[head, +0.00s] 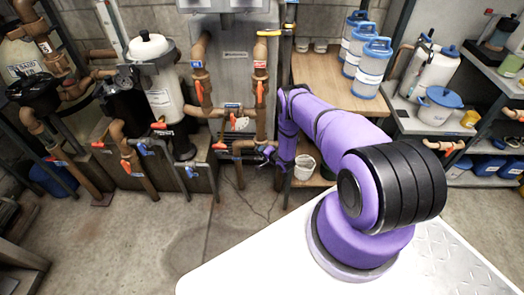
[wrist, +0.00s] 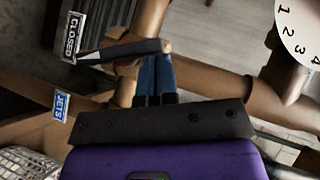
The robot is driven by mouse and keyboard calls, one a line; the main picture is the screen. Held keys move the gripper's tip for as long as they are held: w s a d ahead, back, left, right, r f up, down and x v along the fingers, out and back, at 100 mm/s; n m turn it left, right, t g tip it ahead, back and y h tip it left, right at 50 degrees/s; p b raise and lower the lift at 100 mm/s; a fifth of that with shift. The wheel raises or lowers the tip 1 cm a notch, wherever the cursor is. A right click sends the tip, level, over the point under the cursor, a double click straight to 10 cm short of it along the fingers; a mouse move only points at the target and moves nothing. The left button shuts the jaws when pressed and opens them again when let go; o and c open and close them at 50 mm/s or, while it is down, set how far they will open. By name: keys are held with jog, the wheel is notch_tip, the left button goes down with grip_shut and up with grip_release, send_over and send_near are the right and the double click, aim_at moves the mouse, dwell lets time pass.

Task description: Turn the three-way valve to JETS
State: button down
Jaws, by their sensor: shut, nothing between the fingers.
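The three-way valve's dark lever (wrist: 120,51) lies across the upper wrist view, its tapered, light-edged end at the left near a CLOSED label (wrist: 70,36). A blue-and-white JETS label (wrist: 62,106) sits lower left on a brown pipe. My gripper (wrist: 155,60) is shut and empty; its blue fingers are together just below the right part of the lever. I cannot tell whether they touch it. The valve's body is mostly hidden behind lever and fingers. In the head view my gripper (head: 267,156) is small and dark among the brown pipes.
Brown pipes run close around the fingers in the wrist view, with a round numbered dial (wrist: 302,28) at upper right. In the head view, a wooden table (head: 325,75) with blue-lidded tubs (head: 369,67) stands right of the pipes. Concrete floor (head: 130,245) is open at lower left.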

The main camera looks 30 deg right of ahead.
jog(key=shift+w, duration=0.15)
jog(key=shift+a, duration=0.1)
dwell(0.3)
jog(key=shift+w+n+g+h, duration=0.1)
jog(key=shift+n+g+h, duration=0.2)
jog(key=shift+g, duration=0.1)
